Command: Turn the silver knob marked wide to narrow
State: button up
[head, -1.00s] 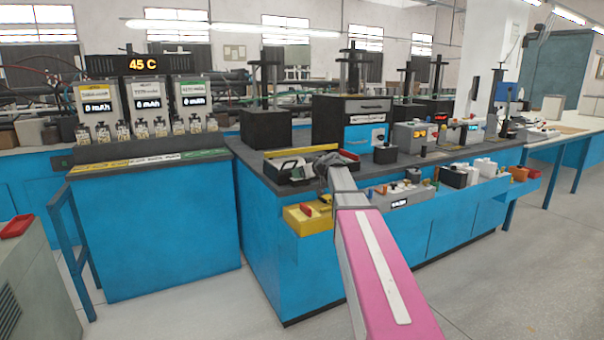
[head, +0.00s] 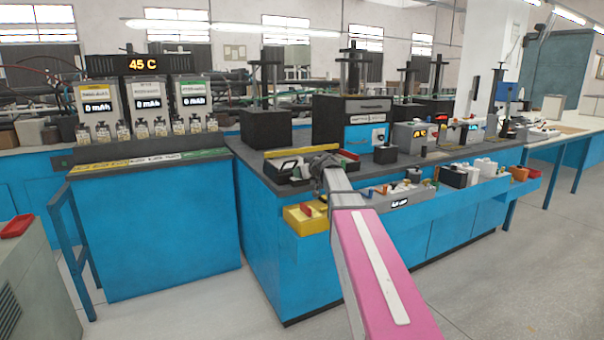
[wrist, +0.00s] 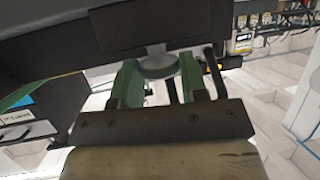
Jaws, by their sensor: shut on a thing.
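The silver knob (wrist: 158,66) is a round grey disc on the underside of a dark panel (wrist: 130,25) in the wrist view. My gripper (wrist: 160,82) has its two green-padded fingers on either side of the knob and is shut on it. No wide or narrow marking is legible. In the head view my gripper (head: 320,166) is over the near left part of the dark bench top, and my wrist hides the knob there.
A yellow bin (head: 305,219) and a grey box with small coloured knobs (head: 398,198) hang along the blue bench front. A dark block (head: 385,154) stands to the right of my gripper. Open floor (head: 480,270) lies to the right.

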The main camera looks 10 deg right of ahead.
jog(key=shift+s+a+m+t+h, duration=0.15)
jog(key=shift+m+t+h, duration=0.15)
jog(key=shift+m+h, duration=0.7)
jog(key=shift+w+a+m+t+h, duration=0.15)
jog(key=shift+m+t+h, duration=0.15)
jog(key=shift+m+h, duration=0.75)
jog(key=shift+s+a+m+t+h, duration=0.15)
jog(key=shift+m+t+h, duration=0.15)
jog(key=shift+m+h, duration=1.15)
jog(key=shift+h, duration=0.4)
jog(key=o, duration=0.9)
jog(key=v, duration=1)
jog(key=shift+s+r, duration=0.25)
jog(key=shift+s, duration=0.1)
